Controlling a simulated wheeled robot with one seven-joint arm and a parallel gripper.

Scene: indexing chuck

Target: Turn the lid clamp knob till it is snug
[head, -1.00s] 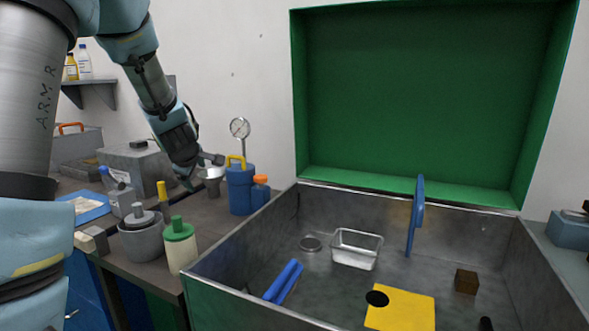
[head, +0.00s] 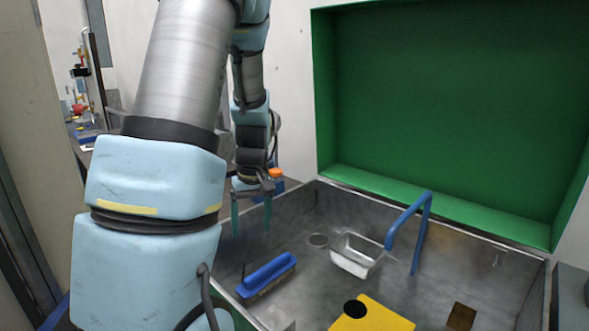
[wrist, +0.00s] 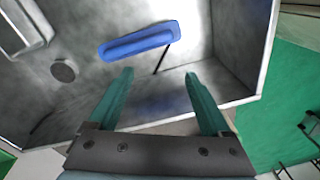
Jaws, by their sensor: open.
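My gripper (head: 252,225) hangs at the left side of the metal basin (head: 335,200), fingers pointing down. Its two green fingers are apart with nothing between them, as the wrist view also shows (wrist: 159,78). I cannot make out a lid clamp knob in either current view. My arm hides much of the bench on the left in the head view.
A blue brush (head: 266,272) lies in the basin below my gripper; it also shows in the wrist view (wrist: 140,42). The basin also holds a metal tray (head: 352,262), a blue tap (head: 425,225) and a yellow board (head: 375,318). An orange cap (head: 276,173) shows behind my gripper.

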